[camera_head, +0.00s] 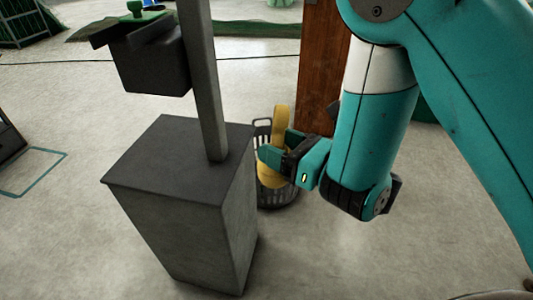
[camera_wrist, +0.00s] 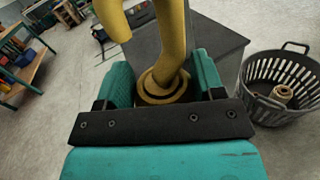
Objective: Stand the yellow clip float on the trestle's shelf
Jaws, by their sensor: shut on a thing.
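The yellow clip float (camera_head: 281,125) is in my gripper (camera_head: 280,158), with a curved upright part above the jaws and a rounded part low between them. In the wrist view the float (camera_wrist: 172,45) rises between the two teal fingers of my gripper (camera_wrist: 165,85), which are shut on it. A ringed round part of it shows at finger level; its upper end is cut off by the frame. A stand with wooden boards and teal legs (camera_wrist: 28,68) shows at the upper left of the wrist view, with small things on its lower board. I cannot tell whether this is the trestle.
A grey block (camera_head: 180,165) with a dark top and a post stands left of my gripper. A dark slatted basket (camera_wrist: 255,105) holding a brown spool-like thing stands on the floor close by. A brown wooden post (camera_head: 322,70) rises behind. Open floor lies at the front.

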